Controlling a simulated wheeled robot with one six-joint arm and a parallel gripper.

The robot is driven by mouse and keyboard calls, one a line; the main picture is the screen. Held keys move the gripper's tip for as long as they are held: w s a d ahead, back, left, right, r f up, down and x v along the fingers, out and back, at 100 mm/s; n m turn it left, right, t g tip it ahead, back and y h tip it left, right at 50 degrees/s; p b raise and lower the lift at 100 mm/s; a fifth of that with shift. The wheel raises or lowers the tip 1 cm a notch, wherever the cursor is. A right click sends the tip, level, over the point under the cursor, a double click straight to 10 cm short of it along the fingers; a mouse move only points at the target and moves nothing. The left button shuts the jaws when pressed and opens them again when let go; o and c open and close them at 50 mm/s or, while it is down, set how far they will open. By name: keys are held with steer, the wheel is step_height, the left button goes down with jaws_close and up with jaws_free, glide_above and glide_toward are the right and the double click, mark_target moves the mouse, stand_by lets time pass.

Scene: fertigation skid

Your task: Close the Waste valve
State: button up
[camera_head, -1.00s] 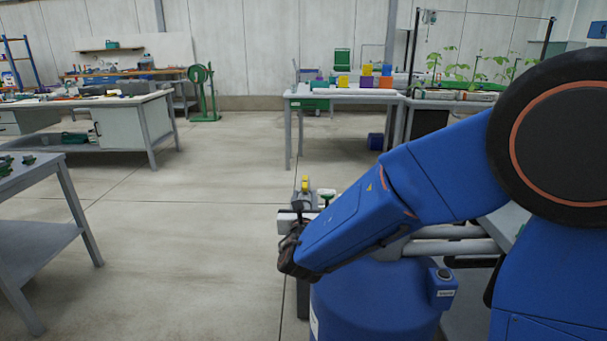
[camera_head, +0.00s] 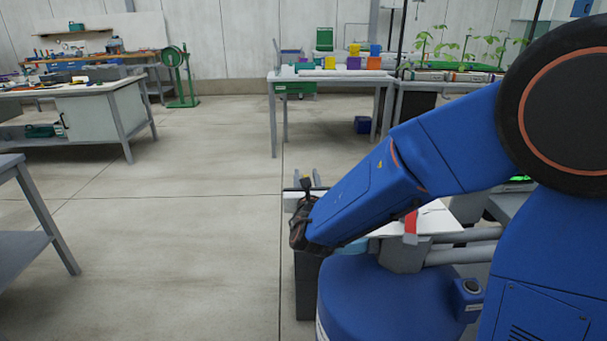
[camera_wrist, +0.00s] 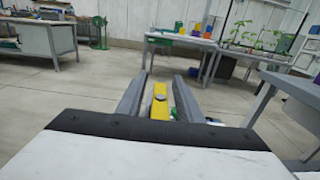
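A yellow handle (camera_wrist: 159,101) with a grey round hub shows in the wrist view, between the two grey fingers of my gripper (camera_wrist: 158,85). The fingers are apart, with space on both sides of the handle. I cannot tell how deep between them it lies. In the head view my gripper (camera_head: 308,181) points away from the camera, and the yellow handle does not show there. I can read no valve label, so I cannot tell which valve is Waste.
A white panel (camera_head: 436,219) lies behind my forearm. A table with coloured bins (camera_head: 330,78) stands at the back, beside a bench with plants (camera_head: 455,76). A grey table (camera_head: 30,245) stands at the left edge. The floor (camera_head: 200,225) between is clear.

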steer(key=shift+c, duration=0.4)
jaws_close()
steer(key=shift+m+h, duration=0.3)
steer(key=shift+h, duration=0.2)
steer(key=m+h, duration=0.1)
steer(key=h, duration=0.1)
steer(key=shift+d+m+h, duration=0.25)
steer(key=shift+m+h, duration=0.15)
steer(key=m+g+h, duration=0.1)
steer(key=h, duration=0.1)
steer(key=d+m+g+h, duration=0.1)
steer(key=m+h, duration=0.1)
steer(key=m+g+h, duration=0.1)
steer(key=h, duration=0.1)
steer(key=shift+s+d, duration=0.25)
steer(key=s+m+g+h, duration=0.1)
steer(key=m+g+h, duration=0.1)
steer(key=m+g, duration=0.1)
steer(key=s+d+m+g+h, duration=0.1)
steer(key=m+g+h, duration=0.2)
steer(key=g, duration=0.2)
steer(key=m+g+h, duration=0.3)
steer(key=m+g, duration=0.1)
steer(key=shift+s+d+g, duration=0.4)
